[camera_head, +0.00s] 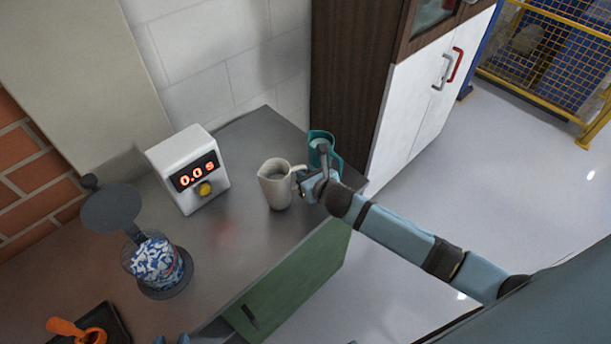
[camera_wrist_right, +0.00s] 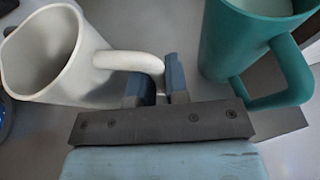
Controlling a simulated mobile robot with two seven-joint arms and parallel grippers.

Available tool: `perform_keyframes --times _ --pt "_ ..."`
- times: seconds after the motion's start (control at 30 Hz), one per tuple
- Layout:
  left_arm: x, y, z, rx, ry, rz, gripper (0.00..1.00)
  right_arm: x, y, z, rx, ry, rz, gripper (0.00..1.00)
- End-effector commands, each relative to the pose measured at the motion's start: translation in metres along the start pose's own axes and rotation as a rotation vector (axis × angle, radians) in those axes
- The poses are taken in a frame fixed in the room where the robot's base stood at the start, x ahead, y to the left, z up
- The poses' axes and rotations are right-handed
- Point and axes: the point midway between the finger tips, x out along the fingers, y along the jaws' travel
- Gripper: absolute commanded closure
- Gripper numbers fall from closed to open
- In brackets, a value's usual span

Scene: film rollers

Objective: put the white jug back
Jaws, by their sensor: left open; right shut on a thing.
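The white jug (camera_head: 275,187) is upright at the right part of the grey counter, its handle toward the right. I cannot tell whether its base touches the counter. My right gripper (camera_head: 306,187) is shut on the jug's handle. In the right wrist view the jug (camera_wrist_right: 48,58) is at the left, and the fingers (camera_wrist_right: 156,82) close around the lower end of its handle. Only the blue fingertips of my left gripper (camera_head: 172,340) show at the bottom edge of the head view, with nothing seen between them.
A teal jug (camera_head: 320,148) stands close behind my right gripper, near the counter's right edge and a dark cabinet side. A white timer box (camera_head: 187,168) reads 0.0 s. A jar with a blue-white pattern (camera_head: 157,262) and an orange object (camera_head: 82,332) are at the left.

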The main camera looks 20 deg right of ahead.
Motion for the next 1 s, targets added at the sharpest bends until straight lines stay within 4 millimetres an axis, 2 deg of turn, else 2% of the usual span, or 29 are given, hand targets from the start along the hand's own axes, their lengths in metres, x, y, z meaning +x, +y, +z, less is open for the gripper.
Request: perform_keyframes --times 0.47,0.5,0.6,0.9,1.0 --pt "0.001 0.0 -0.001 0.0 0.005 0.001 0.57 0.004 0.0 -0.009 0.001 -0.002 0.0 1.0" --pt "0.001 0.0 -0.002 0.0 0.005 0.001 0.57 0.004 0.0 -0.01 0.0 0.0 0.0 0.79" --pt "0.001 0.0 -0.002 0.0 0.005 0.001 0.57 0.004 0.0 -0.01 0.0 0.0 0.0 0.6" --pt "0.0 0.001 -0.001 0.0 0.001 0.001 0.57 0.003 0.0 -0.007 0.0 0.0 0.0 0.6" --pt "0.001 0.001 0.0 0.0 0.0 0.001 0.57 -0.006 -0.001 -0.008 -0.003 0.002 -0.001 0.6"
